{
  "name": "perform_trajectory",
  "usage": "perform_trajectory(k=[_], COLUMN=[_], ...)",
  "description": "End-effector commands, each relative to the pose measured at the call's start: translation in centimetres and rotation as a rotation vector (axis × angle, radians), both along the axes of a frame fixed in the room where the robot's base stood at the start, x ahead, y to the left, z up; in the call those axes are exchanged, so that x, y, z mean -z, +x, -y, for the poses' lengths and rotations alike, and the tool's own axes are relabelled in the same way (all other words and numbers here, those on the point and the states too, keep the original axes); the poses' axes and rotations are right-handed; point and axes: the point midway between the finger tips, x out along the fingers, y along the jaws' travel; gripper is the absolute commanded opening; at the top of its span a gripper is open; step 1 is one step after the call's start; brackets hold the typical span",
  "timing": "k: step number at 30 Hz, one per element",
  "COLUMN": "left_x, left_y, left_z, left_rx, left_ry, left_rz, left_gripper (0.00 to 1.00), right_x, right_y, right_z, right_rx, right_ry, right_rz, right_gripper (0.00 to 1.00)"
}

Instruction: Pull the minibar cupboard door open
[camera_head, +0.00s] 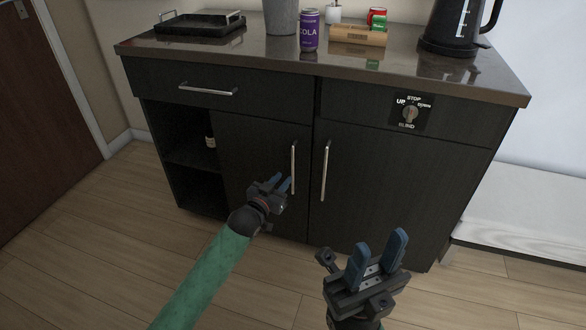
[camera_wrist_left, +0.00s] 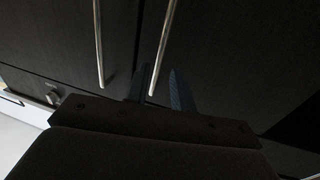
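The black cabinet has two closed lower doors. The left door (camera_head: 255,160) has a vertical silver bar handle (camera_head: 293,168), and the right door (camera_head: 400,190) has a matching handle (camera_head: 325,172). I cannot tell from markings which door is the minibar's. My left gripper (camera_head: 279,183) is open beside the lower end of the left door's handle. In the left wrist view, that handle's end (camera_wrist_left: 153,88) appears between my two blue fingers (camera_wrist_left: 160,85); contact cannot be made out. My right gripper (camera_head: 378,256) is open and empty in front of the right door.
A blind switch (camera_head: 409,113) is on the upper right front, and a drawer handle (camera_head: 208,91) on the upper left. An open shelf niche (camera_head: 190,150) lies left of the left door. A cola can (camera_head: 309,30), a tray (camera_head: 200,24) and a kettle (camera_head: 455,25) stand on top.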

Motion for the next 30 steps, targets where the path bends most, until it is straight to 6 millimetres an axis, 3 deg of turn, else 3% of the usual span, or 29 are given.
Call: perform_trajectory(k=[15, 30], left_x=[0.1, 0.0], left_y=[5.5, 6.6], left_z=[3.1, 3.7], left_rx=[0.0, -0.001], left_ry=[-0.002, -0.002], left_rz=[-0.002, -0.003], left_gripper=[0.24, 0.23], right_x=[0.7, 0.7], right_y=[0.2, 0.2], right_z=[-0.4, -0.5], right_rx=[-0.031, -0.039], right_ry=[0.014, 0.018], right_rz=[0.002, 0.003], right_gripper=[0.36, 0.36])
